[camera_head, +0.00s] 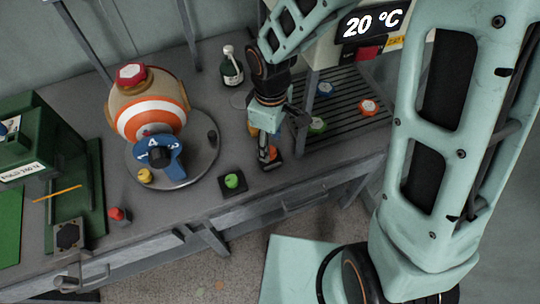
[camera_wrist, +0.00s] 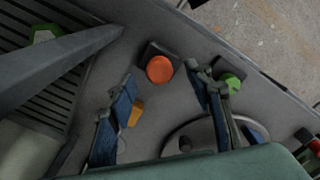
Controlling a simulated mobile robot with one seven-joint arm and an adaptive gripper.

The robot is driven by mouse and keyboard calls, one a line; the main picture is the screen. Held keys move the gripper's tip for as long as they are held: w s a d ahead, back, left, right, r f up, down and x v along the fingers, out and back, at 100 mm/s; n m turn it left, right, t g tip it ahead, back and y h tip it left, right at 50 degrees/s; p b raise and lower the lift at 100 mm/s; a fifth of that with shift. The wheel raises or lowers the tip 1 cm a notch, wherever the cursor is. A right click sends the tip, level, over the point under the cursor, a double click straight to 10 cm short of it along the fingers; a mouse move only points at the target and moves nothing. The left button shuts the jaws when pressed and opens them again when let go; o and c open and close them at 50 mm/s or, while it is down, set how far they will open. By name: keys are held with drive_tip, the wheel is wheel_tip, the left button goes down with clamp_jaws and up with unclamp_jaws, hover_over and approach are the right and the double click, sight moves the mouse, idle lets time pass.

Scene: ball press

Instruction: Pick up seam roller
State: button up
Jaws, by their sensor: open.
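My gripper (camera_head: 267,158) points down over the bench in front of the slatted rack. In the wrist view its two blue-padded fingers (camera_wrist: 162,82) stand apart, with nothing held between them. A small orange-yellow piece (camera_wrist: 136,112), possibly the seam roller, lies on the bench beside the left finger, which partly hides it. In the head view an orange bit (camera_head: 252,128) shows just behind my gripper and may be the same piece. I cannot make out a roller wheel or handle.
An orange button (camera_wrist: 160,69) on a dark base lies near the fingers, with a green button (camera_head: 232,181) beside it. A striped ball (camera_head: 152,118) sits on a round plate (camera_head: 205,155). A bottle (camera_head: 231,66) stands behind. The slatted rack (camera_head: 345,82) borders the right side.

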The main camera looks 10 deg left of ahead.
sight(271, 150)
drive_tip(key=shift+w+f, duration=0.1)
drive_tip(key=shift+f, duration=2.1)
clamp_jaws()
